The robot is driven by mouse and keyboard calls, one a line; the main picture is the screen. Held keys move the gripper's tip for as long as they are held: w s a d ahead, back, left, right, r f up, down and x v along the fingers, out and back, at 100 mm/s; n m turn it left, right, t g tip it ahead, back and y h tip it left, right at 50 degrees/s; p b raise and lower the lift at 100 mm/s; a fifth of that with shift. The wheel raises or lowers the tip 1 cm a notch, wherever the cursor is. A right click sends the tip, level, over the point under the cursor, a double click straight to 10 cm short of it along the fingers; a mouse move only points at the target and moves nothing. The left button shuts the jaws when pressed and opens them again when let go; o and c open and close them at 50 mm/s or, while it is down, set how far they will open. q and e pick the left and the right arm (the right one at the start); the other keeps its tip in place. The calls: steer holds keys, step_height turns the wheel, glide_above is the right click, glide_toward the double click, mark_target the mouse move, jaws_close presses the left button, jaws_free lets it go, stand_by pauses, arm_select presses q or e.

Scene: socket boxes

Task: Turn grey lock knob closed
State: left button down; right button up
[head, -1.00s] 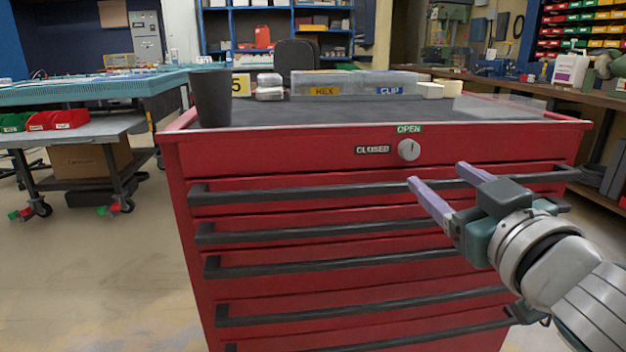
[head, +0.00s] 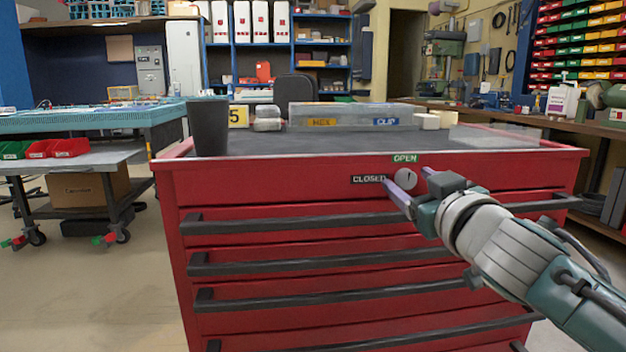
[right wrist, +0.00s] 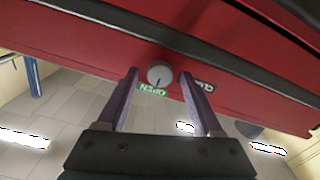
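The round grey lock knob (head: 405,179) is on the front of the red tool cabinet (head: 250,188), near its top. A green OPEN label (head: 405,158) is above it and a black CLOSED label (head: 369,179) is to its left. The knob also shows in the right wrist view (right wrist: 160,75), its dark mark toward the OPEN label (right wrist: 152,91). My right gripper (head: 407,175) is open, with its purple fingers pointing at the cabinet. In the right wrist view the knob appears between the fingertips, with space on both sides; I cannot tell whether they reach it. My left gripper is not in view.
Dark drawer handles (head: 300,222) stick out below the knob.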

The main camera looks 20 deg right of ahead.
jaws_close()
stand_by(0.3)
steer(key=shift+n, duration=0.4)
steer(key=n, duration=0.4)
steer(key=shift+n, duration=0.3)
steer(key=n, duration=0.4)
steer(key=shift+n, duration=0.3)
steer(key=n, duration=0.4)
steer(key=shift+f, duration=0.1)
steer(key=shift+n, duration=2.2)
